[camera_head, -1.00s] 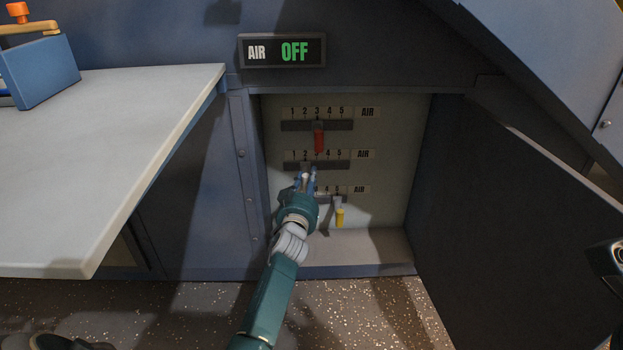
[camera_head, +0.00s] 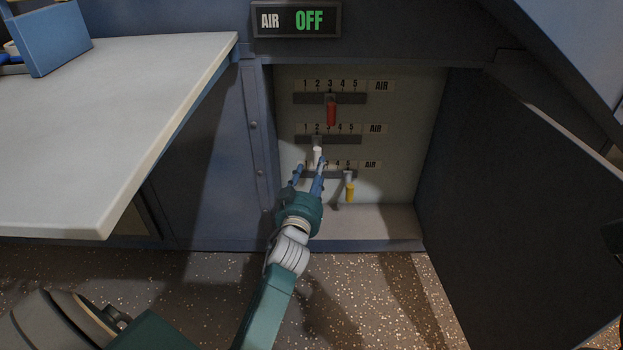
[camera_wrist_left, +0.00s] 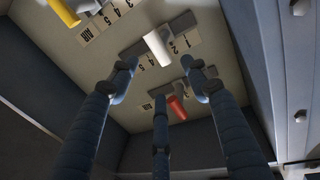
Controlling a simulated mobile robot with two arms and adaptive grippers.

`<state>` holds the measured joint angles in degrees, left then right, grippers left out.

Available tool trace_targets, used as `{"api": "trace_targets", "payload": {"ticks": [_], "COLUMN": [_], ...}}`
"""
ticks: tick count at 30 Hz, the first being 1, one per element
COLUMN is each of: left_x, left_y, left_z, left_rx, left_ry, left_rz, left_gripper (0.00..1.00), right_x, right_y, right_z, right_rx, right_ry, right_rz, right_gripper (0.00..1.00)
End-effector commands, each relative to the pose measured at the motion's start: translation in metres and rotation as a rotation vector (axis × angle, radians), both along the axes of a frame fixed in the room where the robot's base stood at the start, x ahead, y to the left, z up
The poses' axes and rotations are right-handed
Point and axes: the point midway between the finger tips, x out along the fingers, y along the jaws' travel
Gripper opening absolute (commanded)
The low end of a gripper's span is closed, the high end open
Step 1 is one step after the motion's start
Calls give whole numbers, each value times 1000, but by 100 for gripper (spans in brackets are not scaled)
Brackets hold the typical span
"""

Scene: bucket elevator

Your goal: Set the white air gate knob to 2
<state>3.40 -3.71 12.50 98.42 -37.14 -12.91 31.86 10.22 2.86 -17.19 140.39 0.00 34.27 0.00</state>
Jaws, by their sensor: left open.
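The white air gate knob (camera_head: 317,153) hangs from the middle slot in the open cabinet, below the 2 on its number strip. It also shows in the left wrist view (camera_wrist_left: 157,47). My left gripper (camera_head: 309,172) is open, just below and in front of the white knob, with its fingers spread. In the left wrist view the blue fingers (camera_wrist_left: 158,70) surround empty space, and no finger is seen gripping the knob. My right gripper is not in view.
The red knob (camera_head: 331,111) is at 3 on the upper slot. The yellow knob (camera_head: 349,191) hangs from the lower slot, right of my fingers. An AIR OFF sign (camera_head: 296,20) is above. The cabinet door (camera_head: 510,210) stands open at right; a table (camera_head: 110,130) is at left.

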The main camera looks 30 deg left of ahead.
Motion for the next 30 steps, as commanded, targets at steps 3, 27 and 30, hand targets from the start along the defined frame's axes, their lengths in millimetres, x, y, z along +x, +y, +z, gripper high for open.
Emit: {"api": "trace_targets", "payload": {"ticks": [3, 27, 30], "left_x": [-15, -22, -28], "left_y": [-6, -25, -56], "left_z": [-1, 25, 68], "left_rx": [-2, 22, 59], "left_ry": [0, -49, -144], "left_rz": [-1, -48, -135], "left_gripper": [48, 48, 48], "right_x": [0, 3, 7], "right_y": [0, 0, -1], "right_z": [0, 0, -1], "right_rx": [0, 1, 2], "right_ry": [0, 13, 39], "right_rz": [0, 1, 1], "right_gripper": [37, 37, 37]}}
